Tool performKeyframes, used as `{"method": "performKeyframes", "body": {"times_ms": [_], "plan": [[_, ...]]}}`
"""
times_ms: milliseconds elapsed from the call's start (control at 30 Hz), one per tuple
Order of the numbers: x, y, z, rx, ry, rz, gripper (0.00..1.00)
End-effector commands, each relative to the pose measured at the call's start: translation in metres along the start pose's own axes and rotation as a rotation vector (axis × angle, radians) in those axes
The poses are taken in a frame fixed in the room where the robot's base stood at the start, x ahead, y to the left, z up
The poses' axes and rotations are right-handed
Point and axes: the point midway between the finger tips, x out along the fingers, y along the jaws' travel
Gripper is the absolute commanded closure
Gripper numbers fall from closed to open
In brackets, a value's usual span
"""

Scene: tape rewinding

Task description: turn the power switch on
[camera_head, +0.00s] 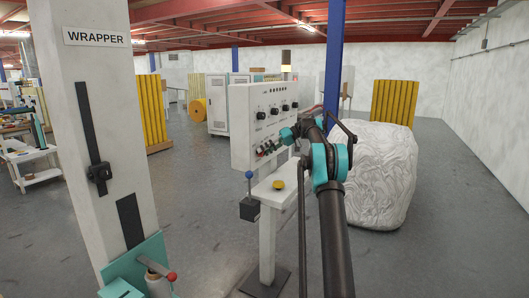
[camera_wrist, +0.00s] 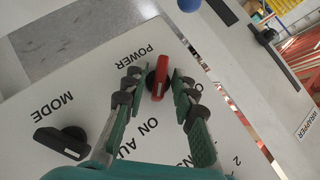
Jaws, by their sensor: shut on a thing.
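The red power switch (camera_wrist: 161,76) sits on the white control panel (camera_wrist: 60,75) beside the word POWER in the wrist view. Its handle runs nearly up and down in that picture, its lower end near the word ON. My gripper (camera_wrist: 157,84) is shut on the handle, with one finger on each side. In the head view my gripper (camera_head: 269,149) is at the lower part of the white control box (camera_head: 243,115), where the switch is too small to make out clearly.
A black MODE knob (camera_wrist: 62,142) is beside the power switch. The WRAPPER column (camera_head: 95,120) stands left, and a wrapped white bale (camera_head: 380,175) stands right.

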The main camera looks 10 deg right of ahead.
Motion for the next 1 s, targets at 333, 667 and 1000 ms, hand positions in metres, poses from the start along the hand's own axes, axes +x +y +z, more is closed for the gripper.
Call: {"method": "performKeyframes", "body": {"times_ms": [333, 667, 1000], "plan": [[0.000, 0.001, 0.000, 0.012, 0.001, -0.012, 1.00], [0.000, 0.001, 0.000, 0.012, 0.001, -0.011, 0.68], [-0.015, 0.002, 0.000, 0.013, 0.003, -0.010, 0.68]]}}
